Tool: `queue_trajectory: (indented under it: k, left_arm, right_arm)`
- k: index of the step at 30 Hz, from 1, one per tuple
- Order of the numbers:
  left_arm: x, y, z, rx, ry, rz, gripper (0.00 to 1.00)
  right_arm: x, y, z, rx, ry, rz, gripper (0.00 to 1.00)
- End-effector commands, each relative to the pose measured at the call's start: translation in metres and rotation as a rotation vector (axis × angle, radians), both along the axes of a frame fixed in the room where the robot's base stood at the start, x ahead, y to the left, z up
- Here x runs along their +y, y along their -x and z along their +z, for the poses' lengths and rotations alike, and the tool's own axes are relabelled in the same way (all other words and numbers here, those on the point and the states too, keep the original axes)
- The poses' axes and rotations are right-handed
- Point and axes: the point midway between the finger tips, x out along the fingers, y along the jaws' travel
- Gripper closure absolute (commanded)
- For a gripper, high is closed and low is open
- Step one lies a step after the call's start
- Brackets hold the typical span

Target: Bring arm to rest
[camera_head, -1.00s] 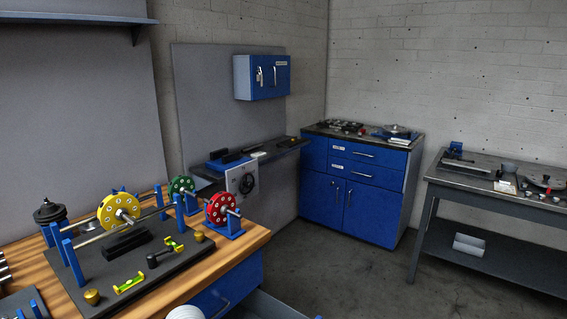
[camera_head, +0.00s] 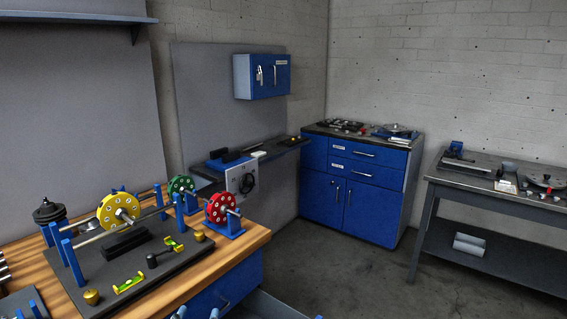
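Neither of my grippers shows in the head view. No arm of mine can be made out with certainty. The wooden workbench (camera_head: 250,236) at the lower left carries a dark base plate (camera_head: 160,262). Blue posts on it hold a shaft with a yellow rotor disc (camera_head: 118,211). A green disc (camera_head: 181,188) and a red disc (camera_head: 220,207) stand behind and to the right, each apart from the yellow one. A yellow-green level (camera_head: 129,283) and brass weights (camera_head: 91,297) rest on the plate.
An open drawer (camera_head: 272,304) juts out at the bottom edge. Small pale ends (camera_head: 214,313) beside it are unclear. A blue cabinet (camera_head: 352,190) stands at the back, a grey table (camera_head: 500,185) at right. The floor (camera_head: 365,275) between is clear.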

Motion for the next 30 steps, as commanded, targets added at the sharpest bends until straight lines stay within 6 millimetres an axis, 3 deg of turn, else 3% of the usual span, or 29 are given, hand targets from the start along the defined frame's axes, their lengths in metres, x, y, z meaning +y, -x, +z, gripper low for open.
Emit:
queue_trajectory:
  k: [1, 3, 7, 12, 20, 21, 26, 30]
  left_arm:
    - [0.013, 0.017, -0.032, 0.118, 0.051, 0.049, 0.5]
    - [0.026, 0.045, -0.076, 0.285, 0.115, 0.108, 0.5]
    - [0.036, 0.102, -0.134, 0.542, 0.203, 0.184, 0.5]
    - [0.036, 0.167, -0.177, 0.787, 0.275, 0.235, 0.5]
    - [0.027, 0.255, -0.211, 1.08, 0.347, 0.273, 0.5]
    - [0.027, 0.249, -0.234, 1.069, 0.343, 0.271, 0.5]
    - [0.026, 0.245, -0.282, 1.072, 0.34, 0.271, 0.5]
    - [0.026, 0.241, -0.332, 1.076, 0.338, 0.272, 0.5]
  right_arm:
    - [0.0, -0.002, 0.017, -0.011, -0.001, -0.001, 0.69]
    - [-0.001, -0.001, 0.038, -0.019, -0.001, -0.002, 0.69]
    - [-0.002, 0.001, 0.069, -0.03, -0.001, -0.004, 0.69]
    - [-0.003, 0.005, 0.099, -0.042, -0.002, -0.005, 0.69]
    - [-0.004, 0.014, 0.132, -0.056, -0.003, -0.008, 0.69]
    - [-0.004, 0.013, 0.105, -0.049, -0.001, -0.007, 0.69]
    - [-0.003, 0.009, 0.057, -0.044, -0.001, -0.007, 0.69]
    - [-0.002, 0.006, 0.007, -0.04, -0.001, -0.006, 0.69]
